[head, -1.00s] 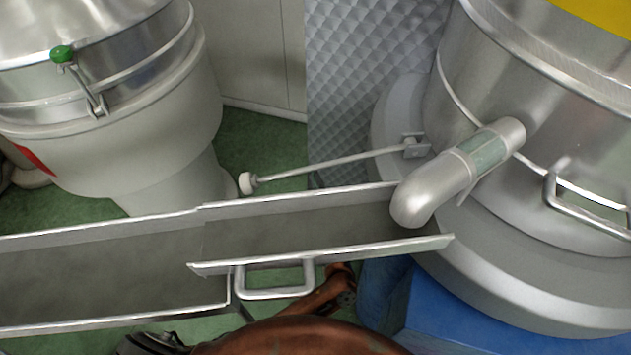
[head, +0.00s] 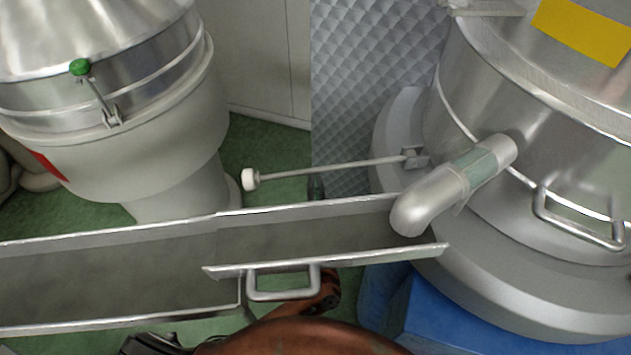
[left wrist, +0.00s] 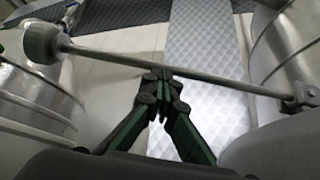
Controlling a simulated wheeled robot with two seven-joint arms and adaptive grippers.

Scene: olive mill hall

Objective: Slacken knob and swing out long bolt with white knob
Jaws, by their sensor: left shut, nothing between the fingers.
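The long bolt (head: 330,168) is a thin grey rod with a white knob (head: 250,180) on its free left end. Its right end meets a bracket (head: 413,158) on the right-hand machine. It stands out sideways over the floor behind the metal trough. In the left wrist view the rod (left wrist: 215,80) crosses the picture, with the knob (left wrist: 42,42) at upper left. My left gripper (left wrist: 161,76) is shut and empty, its tips at the rod's middle; I cannot tell if they touch. In the head view only a dark bit of it (head: 317,187) shows behind the trough.
The metal trough (head: 110,280) with a handle (head: 283,293) runs across in front. A pipe spout (head: 440,195) hangs over its right end. Another machine (head: 130,160) with a green knob (head: 80,67) stands at left. Green floor (head: 270,150) is clear around the bolt.

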